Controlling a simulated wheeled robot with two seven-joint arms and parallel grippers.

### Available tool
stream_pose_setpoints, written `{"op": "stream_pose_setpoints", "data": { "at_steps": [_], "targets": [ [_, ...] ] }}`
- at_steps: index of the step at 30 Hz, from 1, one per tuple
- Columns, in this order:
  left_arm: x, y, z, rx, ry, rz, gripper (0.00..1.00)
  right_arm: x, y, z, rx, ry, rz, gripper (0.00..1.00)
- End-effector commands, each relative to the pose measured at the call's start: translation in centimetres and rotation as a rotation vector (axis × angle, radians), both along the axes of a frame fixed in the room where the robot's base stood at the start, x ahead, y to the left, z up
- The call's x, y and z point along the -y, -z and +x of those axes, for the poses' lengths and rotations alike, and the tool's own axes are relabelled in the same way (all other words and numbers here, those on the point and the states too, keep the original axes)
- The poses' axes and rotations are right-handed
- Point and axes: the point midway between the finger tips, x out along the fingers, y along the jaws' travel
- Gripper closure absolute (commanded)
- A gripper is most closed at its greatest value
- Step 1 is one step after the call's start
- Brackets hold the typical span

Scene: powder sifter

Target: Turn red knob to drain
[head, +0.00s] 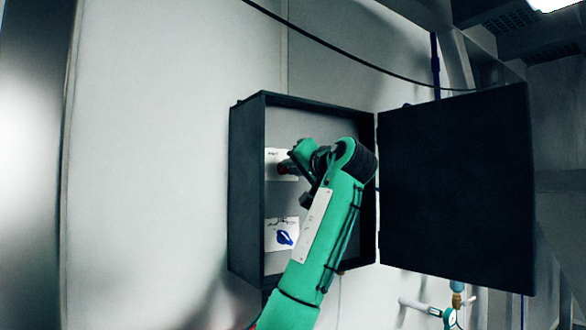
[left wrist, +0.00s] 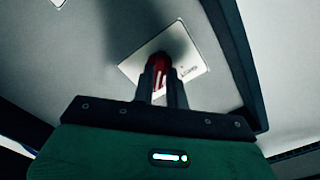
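The red knob (head: 284,168) sits on a white plate (head: 274,158) in the upper part of an open dark box on the wall. My left gripper (head: 293,164) is at this knob, inside the box. In the left wrist view the red knob (left wrist: 161,70) shows between the two dark fingers (left wrist: 161,86), which look closed on its sides. The fingers hide part of the knob and of its white plate (left wrist: 187,72). My right gripper is not in view.
A blue knob (head: 285,238) on a second white plate (head: 273,233) sits lower in the dark box (head: 247,190). The box's door (head: 455,190) stands open to the right. Pipes and a valve (head: 449,316) are at the lower right. The wall left of the box is clear.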

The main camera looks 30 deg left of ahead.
Motion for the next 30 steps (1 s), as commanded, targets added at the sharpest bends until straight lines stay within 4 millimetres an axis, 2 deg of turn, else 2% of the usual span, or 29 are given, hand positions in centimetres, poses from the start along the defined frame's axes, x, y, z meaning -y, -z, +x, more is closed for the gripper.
{"op": "stream_pose_setpoints", "data": {
  "at_steps": [1, 3, 11, 14, 17, 24, 30],
  "targets": [
    [0.0, -0.1, -0.1, 0.001, -0.001, 0.0, 0.75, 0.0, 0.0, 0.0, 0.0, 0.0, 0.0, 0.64],
    [0.0, -0.1, 0.0, 0.001, -0.001, -0.001, 0.67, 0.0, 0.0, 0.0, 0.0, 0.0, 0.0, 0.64],
    [0.1, 0.1, 0.0, 0.0, -0.001, -0.002, 0.67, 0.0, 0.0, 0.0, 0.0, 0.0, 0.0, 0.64],
    [0.7, 0.2, -0.2, 0.001, 0.001, -0.001, 0.67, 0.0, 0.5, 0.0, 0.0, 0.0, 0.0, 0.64],
    [2.0, 0.4, -0.8, 0.003, 0.003, -0.001, 0.67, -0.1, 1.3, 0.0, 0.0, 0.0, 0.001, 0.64],
    [7.1, 0.5, -2.9, 0.002, 0.004, -0.002, 0.67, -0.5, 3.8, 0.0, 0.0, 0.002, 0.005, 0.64],
    [10.7, 0.4, -4.4, 0.002, 0.001, -0.001, 0.67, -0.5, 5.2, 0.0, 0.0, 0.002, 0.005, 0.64]
  ]
}}
